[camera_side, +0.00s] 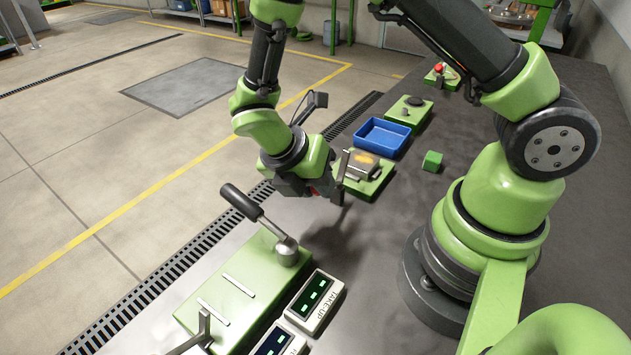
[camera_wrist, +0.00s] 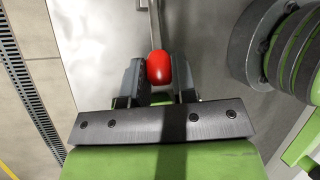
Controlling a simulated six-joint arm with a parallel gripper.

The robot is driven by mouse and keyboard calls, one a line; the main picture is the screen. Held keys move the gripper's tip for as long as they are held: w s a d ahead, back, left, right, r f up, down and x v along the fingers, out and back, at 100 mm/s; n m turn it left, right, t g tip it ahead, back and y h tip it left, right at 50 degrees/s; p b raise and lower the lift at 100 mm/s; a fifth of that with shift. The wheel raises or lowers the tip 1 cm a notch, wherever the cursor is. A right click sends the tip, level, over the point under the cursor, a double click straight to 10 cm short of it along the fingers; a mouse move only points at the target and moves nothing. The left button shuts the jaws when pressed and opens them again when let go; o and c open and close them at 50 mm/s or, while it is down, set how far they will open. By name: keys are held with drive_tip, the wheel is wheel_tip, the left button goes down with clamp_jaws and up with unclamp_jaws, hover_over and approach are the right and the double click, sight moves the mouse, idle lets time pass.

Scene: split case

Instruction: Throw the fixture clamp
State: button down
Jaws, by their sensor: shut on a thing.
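My gripper (camera_side: 325,188) is low over the bench in the side view, just left of a green-based fixture (camera_side: 368,178) with a metal block and an orange-yellow patch on top. In the wrist view my gripper (camera_wrist: 160,82) is shut on a red knob (camera_wrist: 160,67), one finger on each side. A thin grey metal bar (camera_wrist: 154,25) runs from the knob toward the top of the picture. In the side view a grey upright bar (camera_side: 342,165) stands between my gripper and the fixture. My gripper hides most of the knob there, and the lever's pivot cannot be made out.
A green plate (camera_side: 225,285) with a black-handled lever (camera_side: 240,203) lies in front, beside a display box (camera_side: 314,302).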

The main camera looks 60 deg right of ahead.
sight(338, 178)
drive_tip(key=shift+d+r+y, duration=0.65)
drive_tip(key=shift+r+y, duration=0.05)
drive_tip(key=shift+y, duration=0.4)
drive_tip(key=d+y, duration=0.1)
drive_tip(key=r+y, duration=0.1)
drive_tip(key=shift+d+r+y, duration=0.15)
drive_tip(key=shift+d+y, duration=0.15)
drive_tip(key=shift+d, duration=0.05)
drive_tip(key=d+y, duration=0.1)
drive_tip(key=d+r+y, duration=0.1)
drive_tip(key=y, duration=0.1)
drive_tip(key=shift+d+n, duration=0.15)
drive_tip(key=shift+n, duration=0.15)
drive_tip(key=shift+d+r+n+y, duration=0.15)
drive_tip(key=shift+d+y, duration=0.35)
drive_tip(key=shift+y, duration=0.25)
drive_tip(key=shift+d+f+n+y, duration=0.15)
drive_tip(key=shift+d+y, duration=0.3)
drive_tip(key=shift+y, duration=0.3)
drive_tip(key=shift+r, duration=0.1)
drive_tip(key=c, duration=0.9)
unclamp_jaws()
